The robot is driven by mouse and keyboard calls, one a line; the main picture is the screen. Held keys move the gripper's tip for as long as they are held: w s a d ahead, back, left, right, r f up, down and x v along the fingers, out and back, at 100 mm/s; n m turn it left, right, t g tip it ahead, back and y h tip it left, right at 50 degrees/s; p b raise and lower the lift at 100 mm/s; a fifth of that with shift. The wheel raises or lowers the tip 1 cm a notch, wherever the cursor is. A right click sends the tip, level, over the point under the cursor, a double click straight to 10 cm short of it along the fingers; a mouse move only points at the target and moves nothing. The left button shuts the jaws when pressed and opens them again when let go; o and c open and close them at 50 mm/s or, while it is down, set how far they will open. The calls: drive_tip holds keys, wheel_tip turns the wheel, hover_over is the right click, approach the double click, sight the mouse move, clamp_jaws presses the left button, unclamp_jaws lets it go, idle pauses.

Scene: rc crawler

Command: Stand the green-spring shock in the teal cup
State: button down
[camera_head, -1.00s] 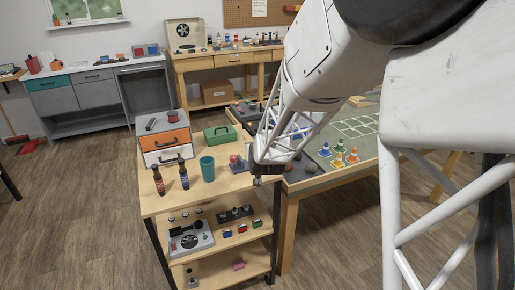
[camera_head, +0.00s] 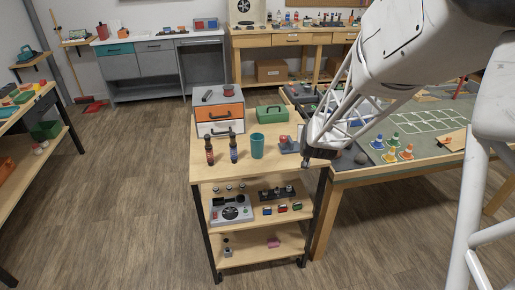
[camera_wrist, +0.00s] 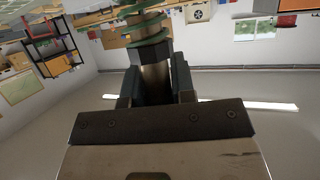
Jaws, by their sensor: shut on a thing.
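The teal cup (camera_head: 257,147) stands upright on the top of the wooden cart, and its inside cannot be made out. My gripper (camera_head: 318,154) is at the right edge of the cart top, to the right of the cup and apart from it. In the wrist view my gripper (camera_wrist: 157,90) is shut on the shock (camera_wrist: 153,55), holding it by its dark metal end. The green spring (camera_wrist: 145,22) coils around the shock at the top of that view, and the shock's far end is cut off. I cannot make out the shock in the head view.
Two dark bottles (camera_head: 209,151) (camera_head: 233,149) stand left of the cup. A drawer box (camera_head: 218,112) and green case (camera_head: 272,113) are behind it. A red-topped grey object (camera_head: 285,143) sits between cup and gripper. A table with small cones (camera_head: 390,156) is at right.

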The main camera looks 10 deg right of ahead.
drive_tip(key=shift+w+r, duration=0.1)
drive_tip(key=w+a+r+n+y, duration=0.65)
drive_tip(key=w+r, duration=0.25)
drive_tip(key=w, duration=0.2)
drive_tip(key=w+a+r+n+g+y, duration=0.1)
drive_tip(key=a+r+n+g+y, duration=0.1)
drive_tip(key=a+n+g+y, duration=0.7)
drive_tip(key=shift+a+n+g+y, duration=0.4)
drive_tip(key=shift+a+n+y, duration=0.15)
drive_tip(key=shift+a+n, duration=0.6)
drive_tip(key=shift+w+d, duration=0.1)
drive_tip(key=shift+d, duration=0.05)
drive_tip(key=shift+f, duration=0.15)
wheel_tip(320, 180, down, 13)
idle(2.0)
